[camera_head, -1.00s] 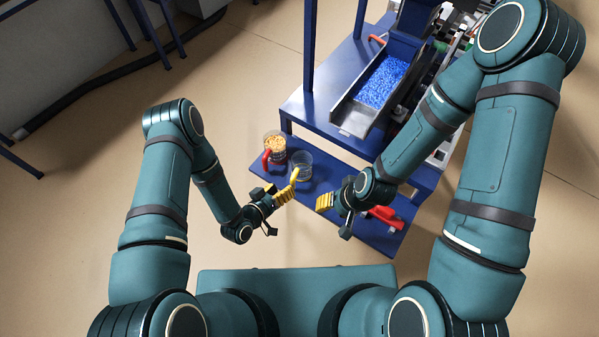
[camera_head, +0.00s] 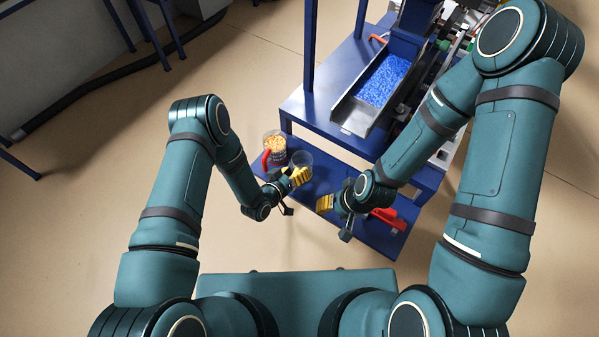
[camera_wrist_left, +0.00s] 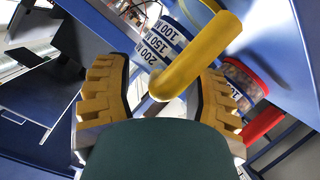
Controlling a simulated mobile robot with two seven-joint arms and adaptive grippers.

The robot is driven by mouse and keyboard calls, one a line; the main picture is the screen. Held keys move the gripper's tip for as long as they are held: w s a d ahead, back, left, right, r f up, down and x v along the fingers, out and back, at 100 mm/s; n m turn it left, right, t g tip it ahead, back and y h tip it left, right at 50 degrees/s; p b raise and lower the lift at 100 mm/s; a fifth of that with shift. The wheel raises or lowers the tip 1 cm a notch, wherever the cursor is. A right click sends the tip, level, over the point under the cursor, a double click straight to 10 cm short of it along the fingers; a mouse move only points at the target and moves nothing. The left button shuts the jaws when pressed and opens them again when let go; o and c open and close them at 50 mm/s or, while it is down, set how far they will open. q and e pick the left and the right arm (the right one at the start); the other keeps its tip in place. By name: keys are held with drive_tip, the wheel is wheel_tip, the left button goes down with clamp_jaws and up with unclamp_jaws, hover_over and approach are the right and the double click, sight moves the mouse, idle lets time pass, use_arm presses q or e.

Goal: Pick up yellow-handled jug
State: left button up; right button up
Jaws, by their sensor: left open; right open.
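The yellow-handled jug is a clear cup (camera_head: 302,160) on the blue lower shelf in the head view. Its lower part and handle are mostly hidden by my left gripper (camera_head: 299,178). In the left wrist view, its yellow handle (camera_wrist_left: 196,58) reaches between the two yellow ridged fingers, with black-on-white volume marks on the jug wall behind. The left gripper is open, with a finger on each side of the handle; contact cannot be told. My right gripper (camera_head: 325,203) is open and empty, lower and to the right over the shelf.
A red-handled jug (camera_head: 275,145) with orange-yellow contents stands close left of the yellow-handled one. A red object (camera_head: 389,217) lies on the shelf (camera_head: 372,236) near my right gripper. A metal chute (camera_head: 355,117) with blue granules (camera_head: 382,82) sits above on the blue stand.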

use_arm(q)
clamp_jaws()
drive_tip(key=shift+r, duration=0.1)
wheel_tip(320, 180, up, 10)
drive_tip(key=p, duration=0.2)
drive_tip(key=shift+p, duration=0.35)
